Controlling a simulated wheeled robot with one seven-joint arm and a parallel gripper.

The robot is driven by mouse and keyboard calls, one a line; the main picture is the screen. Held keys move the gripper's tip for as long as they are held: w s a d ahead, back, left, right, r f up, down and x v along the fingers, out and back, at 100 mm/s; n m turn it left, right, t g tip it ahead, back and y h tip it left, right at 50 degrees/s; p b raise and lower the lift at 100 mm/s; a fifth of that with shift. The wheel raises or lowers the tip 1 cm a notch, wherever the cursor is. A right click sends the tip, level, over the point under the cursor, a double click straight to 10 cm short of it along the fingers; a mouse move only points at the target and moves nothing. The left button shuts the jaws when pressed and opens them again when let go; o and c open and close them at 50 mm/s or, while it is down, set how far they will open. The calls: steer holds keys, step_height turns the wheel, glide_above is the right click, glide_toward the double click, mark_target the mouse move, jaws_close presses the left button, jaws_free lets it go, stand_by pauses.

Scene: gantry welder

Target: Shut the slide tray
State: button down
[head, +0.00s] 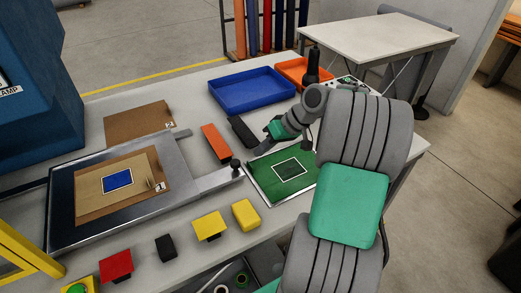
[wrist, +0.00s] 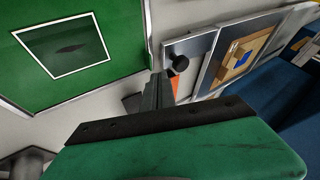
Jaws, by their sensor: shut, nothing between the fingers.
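The slide tray (head: 70,217) is a flat metal plate on the table, carrying a brown board with a blue square. A metal bar (head: 215,183) reaches right from it to a black knob (head: 235,163). The tray (wrist: 213,70) and knob (wrist: 180,63) also show in the wrist view. My gripper (head: 259,151) is shut and empty, just right of the knob in the head view. In the wrist view my gripper (wrist: 158,84) has its tips beside the knob; I cannot tell whether they touch it.
A green mat (head: 260,181) with a white square outline lies below my gripper. Blue (head: 252,91) and orange (head: 297,70) bins stand farther back. Yellow blocks (head: 210,226) line the front. A blue machine (head: 35,80) stands left.

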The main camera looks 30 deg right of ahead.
steer(key=x, duration=0.7)
steer(key=shift+p, duration=0.3)
